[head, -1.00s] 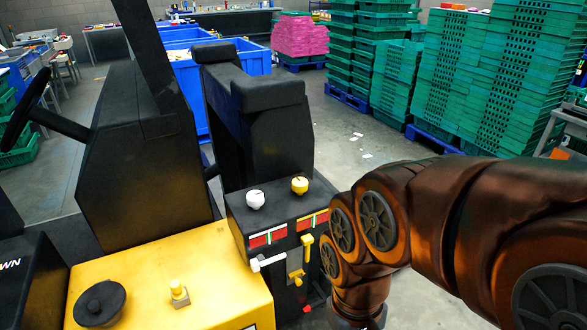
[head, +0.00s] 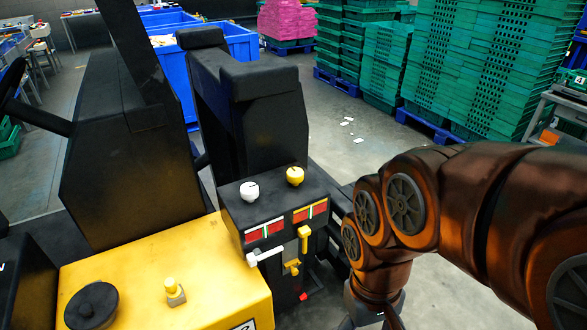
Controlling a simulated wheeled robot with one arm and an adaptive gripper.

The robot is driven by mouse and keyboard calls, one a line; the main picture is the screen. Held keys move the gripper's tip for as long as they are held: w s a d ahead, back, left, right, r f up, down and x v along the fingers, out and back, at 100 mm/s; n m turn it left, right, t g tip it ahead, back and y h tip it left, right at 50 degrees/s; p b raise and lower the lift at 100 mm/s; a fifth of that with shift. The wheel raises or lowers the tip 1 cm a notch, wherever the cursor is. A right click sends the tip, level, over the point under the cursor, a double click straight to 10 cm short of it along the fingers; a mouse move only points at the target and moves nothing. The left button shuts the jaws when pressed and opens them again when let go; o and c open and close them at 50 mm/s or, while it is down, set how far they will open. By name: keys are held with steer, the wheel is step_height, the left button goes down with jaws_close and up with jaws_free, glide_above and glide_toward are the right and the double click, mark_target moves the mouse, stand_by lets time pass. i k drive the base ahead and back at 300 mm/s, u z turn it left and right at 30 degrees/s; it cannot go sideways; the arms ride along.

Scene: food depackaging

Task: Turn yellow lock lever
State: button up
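The yellow lock lever (head: 304,238) is on the front face of a black control box, right of a white lever (head: 265,255). It points up and down, with another yellow handle (head: 292,267) just below and left of it. A white knob (head: 249,191) and a yellow knob (head: 295,176) sit on top of the box. My arm comes in from the right and bends down. Only the upper part of my gripper (head: 372,318) shows at the bottom edge, right of the box and apart from the levers. Its fingertips are out of frame.
The control box (head: 232,210) belongs to a yellow and black vehicle (head: 140,265) with a black seat (head: 262,100). Blue bins (head: 240,42) and stacks of green crates (head: 470,60) stand behind. The grey floor between them and my arm is mostly clear.

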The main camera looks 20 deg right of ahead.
mark_target(305, 231)
steer(key=u, duration=0.55)
steer(key=k, duration=1.25)
steer(key=u, duration=1)
steer(key=i, duration=0.65)
steer(key=z, duration=0.4)
